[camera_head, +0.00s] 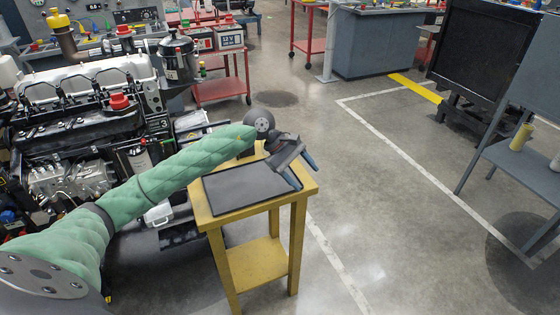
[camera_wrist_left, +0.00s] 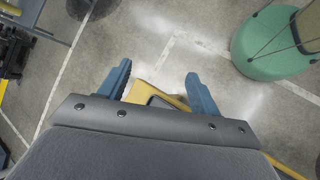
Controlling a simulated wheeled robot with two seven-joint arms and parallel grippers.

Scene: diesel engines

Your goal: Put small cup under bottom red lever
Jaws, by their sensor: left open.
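My left gripper (camera_head: 302,172) is open over the right edge of a small yellow table, its fingers pointing down and right. In the left wrist view its two blue fingers (camera_wrist_left: 158,84) stand apart with nothing between them that I can see held. I cannot make out a small cup for certain. No red lever is clear; red parts on the engine (camera_head: 95,125) include a red cap (camera_head: 119,101) on its top. A white item (camera_head: 158,213) lies low beside the engine, partly hidden by my left arm. My right gripper is not in view.
The yellow table (camera_head: 252,262) carries a flat dark mat (camera_head: 235,187). A metal canister (camera_head: 178,58) stands behind the engine, near a red cart (camera_head: 222,89). A grey shelf (camera_head: 515,160) at right holds a yellow cylinder (camera_head: 521,137). The floor between is clear.

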